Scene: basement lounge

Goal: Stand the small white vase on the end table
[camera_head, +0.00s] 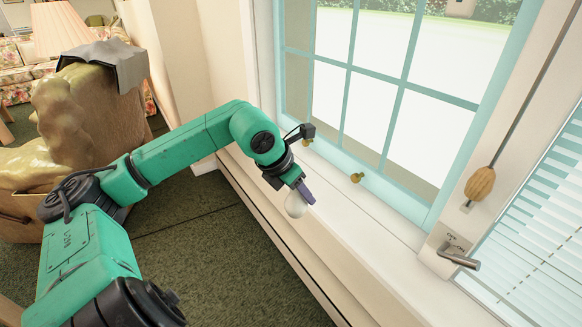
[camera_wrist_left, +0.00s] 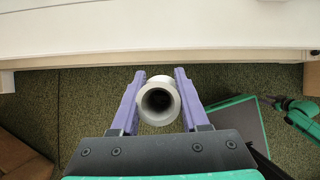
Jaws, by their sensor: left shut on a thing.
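The small white vase (camera_head: 296,206) hangs in my left gripper (camera_head: 303,193) beside the window ledge in the head view. In the left wrist view I look down at the round open mouth of the vase (camera_wrist_left: 159,101), between the two purple fingers of the left gripper (camera_wrist_left: 160,84). The fingers are shut on it from both sides, and green carpet shows beyond it. The lower part of the vase is hidden in the wrist view. No end table can be made out for sure. My right gripper is not in view.
The white window ledge (camera_head: 375,235) runs along the right, under a teal-framed window (camera_head: 385,90). A brown armchair (camera_head: 90,125) with a grey cloth (camera_head: 105,62) stands at the left. A lampshade (camera_head: 60,28) and floral sofa (camera_head: 12,60) are behind it. Green carpet (camera_head: 215,255) lies open between.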

